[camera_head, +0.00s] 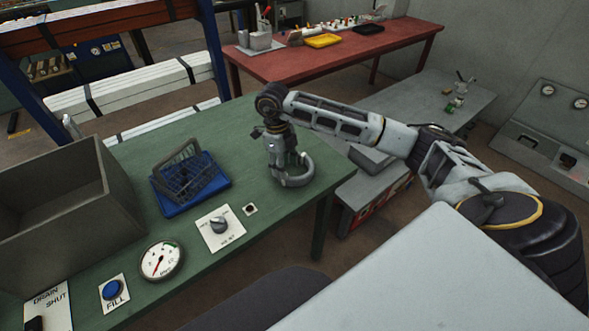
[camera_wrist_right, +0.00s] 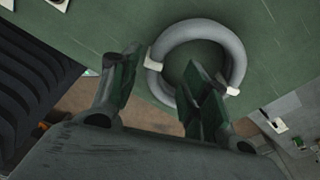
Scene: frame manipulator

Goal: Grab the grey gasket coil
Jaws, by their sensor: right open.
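The grey gasket coil (camera_head: 309,170) is a thick ring near the right edge of the green table. In the right wrist view the coil (camera_wrist_right: 237,50) lies flat and has pale bands on it. My right gripper (camera_head: 282,166) points down at the coil. In the right wrist view the gripper (camera_wrist_right: 162,80) has its fingers apart with nothing gripped. One finger shows over the ring's opening, the other outside it on the left, with part of the ring between them in the picture. The exact height above the coil cannot be told. My left gripper does not show.
On the green table (camera_head: 262,225) stand a blue tray (camera_head: 222,185) with a dark wire basket (camera_head: 184,174), a large grey bin (camera_head: 50,215), a knob panel (camera_head: 220,228), a gauge (camera_head: 161,260) and a blue FILL button (camera_head: 112,290). A red table (camera_head: 345,52) stands behind.

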